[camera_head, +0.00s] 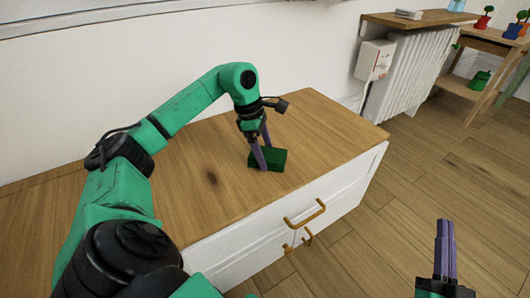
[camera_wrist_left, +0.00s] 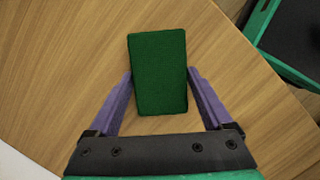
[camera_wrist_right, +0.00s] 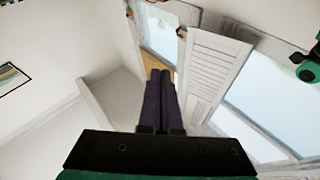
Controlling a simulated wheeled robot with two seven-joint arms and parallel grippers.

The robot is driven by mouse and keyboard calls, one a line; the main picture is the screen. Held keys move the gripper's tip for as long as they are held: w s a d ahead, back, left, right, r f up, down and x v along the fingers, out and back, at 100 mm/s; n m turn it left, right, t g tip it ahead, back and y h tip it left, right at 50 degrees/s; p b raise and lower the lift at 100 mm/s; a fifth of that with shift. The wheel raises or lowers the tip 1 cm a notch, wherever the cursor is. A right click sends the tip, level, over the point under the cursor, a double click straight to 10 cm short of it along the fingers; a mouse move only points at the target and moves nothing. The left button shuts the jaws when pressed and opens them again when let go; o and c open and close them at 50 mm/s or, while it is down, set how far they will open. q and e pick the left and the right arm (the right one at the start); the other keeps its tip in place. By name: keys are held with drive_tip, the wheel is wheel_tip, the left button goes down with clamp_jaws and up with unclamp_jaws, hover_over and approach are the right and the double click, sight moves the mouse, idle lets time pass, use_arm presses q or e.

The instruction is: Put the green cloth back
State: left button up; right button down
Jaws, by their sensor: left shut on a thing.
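The green cloth (camera_head: 276,158) is a dark green folded block on the wooden cabinet top, near its front edge. In the left wrist view the cloth (camera_wrist_left: 158,70) shows as an upright rectangle between the two purple fingers. My left gripper (camera_head: 264,162) reaches down from above with its fingers on either side of the cloth, shut on it. Whether the cloth is lifted off the wood is hard to tell. My right gripper (camera_head: 444,222) is off to the right, above the floor, with its fingers together and nothing between them; it also shows in the right wrist view (camera_wrist_right: 159,75).
The white cabinet (camera_head: 345,195) has a bare wooden top (camera_head: 205,200) and brass handles. A white radiator (camera_head: 415,75) under a wooden shelf (camera_head: 425,18) stands beyond it. A wooden stand (camera_head: 485,42) with small potted plants is at the far right. The wooden floor (camera_head: 440,170) is clear.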

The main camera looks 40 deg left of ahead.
use_arm(q)
drive_tip(key=o, duration=1.1)
drive_tip(key=shift+r, duration=0.15)
